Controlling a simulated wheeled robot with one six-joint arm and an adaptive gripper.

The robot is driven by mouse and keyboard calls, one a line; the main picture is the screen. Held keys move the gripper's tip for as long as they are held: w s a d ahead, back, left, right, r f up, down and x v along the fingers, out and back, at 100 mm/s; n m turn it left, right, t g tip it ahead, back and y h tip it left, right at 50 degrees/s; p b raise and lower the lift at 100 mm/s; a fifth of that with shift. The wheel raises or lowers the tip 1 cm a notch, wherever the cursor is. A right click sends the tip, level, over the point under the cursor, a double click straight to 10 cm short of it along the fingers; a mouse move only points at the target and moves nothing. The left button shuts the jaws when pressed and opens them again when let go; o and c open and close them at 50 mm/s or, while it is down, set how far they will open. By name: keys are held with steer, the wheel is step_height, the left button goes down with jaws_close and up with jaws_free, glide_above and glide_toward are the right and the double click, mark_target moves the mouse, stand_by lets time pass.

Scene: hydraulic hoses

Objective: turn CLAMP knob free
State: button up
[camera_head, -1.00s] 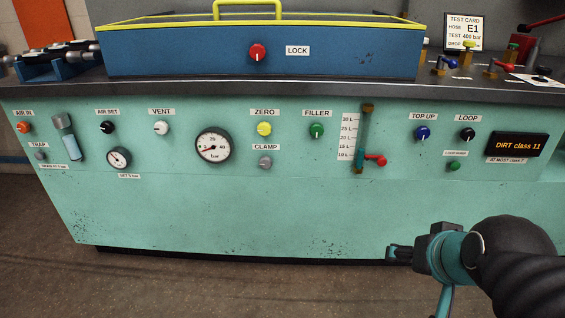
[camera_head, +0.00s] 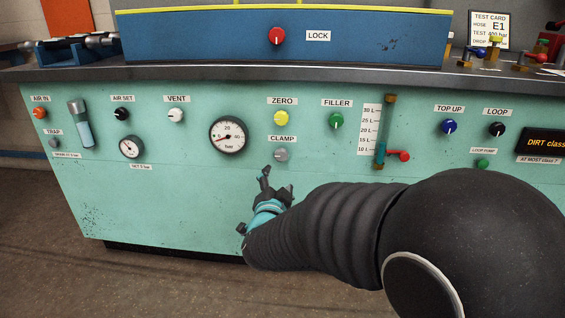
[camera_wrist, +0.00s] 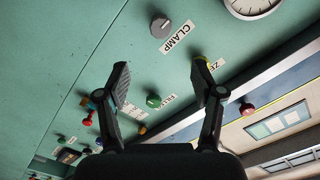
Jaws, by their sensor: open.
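The CLAMP knob (camera_head: 281,155) is a small grey round knob on the green panel, under its CLAMP label (camera_head: 282,139) and below the yellow ZERO knob (camera_head: 281,118). My gripper (camera_head: 275,180) is just below the CLAMP knob in the head view, apart from it. In the wrist view the grey knob (camera_wrist: 161,26) sits beyond the fingertips, above the gap between them. The two fingers of my gripper (camera_wrist: 160,78) are spread open with nothing between them. One fingertip overlaps the yellow knob in the wrist view.
The green FILLER knob (camera_head: 336,121) and the level tube with its red valve handle (camera_head: 402,155) are to the right. A pressure gauge (camera_head: 228,135) is close on the left. The dark bench edge (camera_head: 200,76) juts above. The panel below the knobs is bare.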

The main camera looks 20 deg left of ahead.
mark_target(281, 156)
steer(key=x, duration=1.3)
steer(key=shift+w+a, duration=0.25)
steer(key=shift+w, duration=0.1)
steer(key=c, duration=1.1)
